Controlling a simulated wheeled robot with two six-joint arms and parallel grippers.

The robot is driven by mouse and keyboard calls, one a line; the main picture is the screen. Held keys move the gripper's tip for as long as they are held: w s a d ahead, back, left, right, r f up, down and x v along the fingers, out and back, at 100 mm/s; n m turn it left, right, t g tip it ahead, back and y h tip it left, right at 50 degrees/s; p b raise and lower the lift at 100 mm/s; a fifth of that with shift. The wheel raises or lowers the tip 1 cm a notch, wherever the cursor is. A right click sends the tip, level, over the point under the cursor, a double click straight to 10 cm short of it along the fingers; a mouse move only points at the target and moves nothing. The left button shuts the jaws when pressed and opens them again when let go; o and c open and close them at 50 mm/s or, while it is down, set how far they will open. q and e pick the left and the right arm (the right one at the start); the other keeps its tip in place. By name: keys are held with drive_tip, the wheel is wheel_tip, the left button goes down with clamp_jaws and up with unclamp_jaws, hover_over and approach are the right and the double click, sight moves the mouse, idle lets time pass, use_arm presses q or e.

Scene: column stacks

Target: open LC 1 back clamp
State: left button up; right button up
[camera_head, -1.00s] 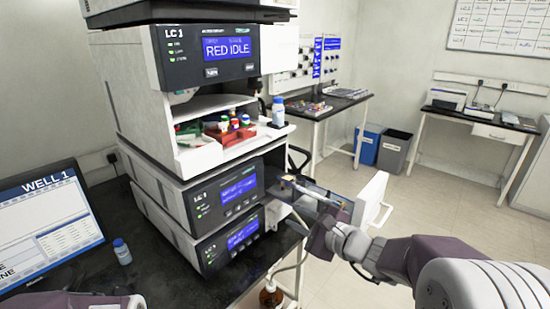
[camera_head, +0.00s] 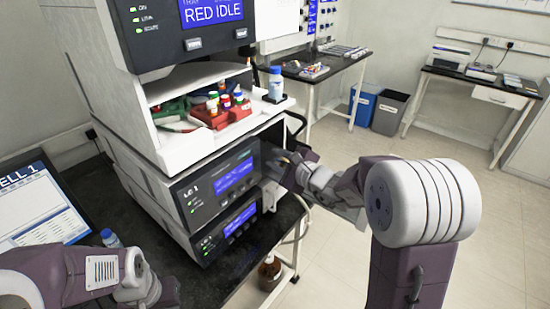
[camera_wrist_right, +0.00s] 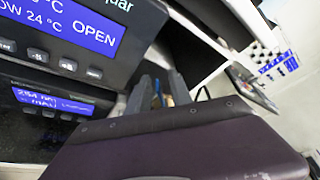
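The LC 1 stack stands on the black bench, and its column module (camera_head: 222,184) has a lit blue display. In the right wrist view that display (camera_wrist_right: 80,28) reads OPEN. My right gripper (camera_head: 275,160) reaches into the module's right side. In the wrist view its two dark fingers (camera_wrist_right: 164,90) stand apart, with a small blue and tan part (camera_wrist_right: 168,99) showing in the gap. I cannot tell whether they touch it. The back clamp cannot be made out; my gripper and arm cover that area. My left arm shows at lower left, its fingers out of view.
A shelf above holds a red vial rack (camera_head: 221,112) and a blue-capped bottle (camera_head: 275,85). A monitor (camera_head: 42,205) and a small bottle (camera_head: 110,238) stand at left. A brown bottle (camera_head: 269,271) sits below the bench edge. The floor at right is clear.

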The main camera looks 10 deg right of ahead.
drive_tip(key=shift+w+a, duration=0.15)
drive_tip(key=shift+w, duration=0.15)
drive_tip(key=shift+f, duration=0.1)
clamp_jaws()
idle(1.2)
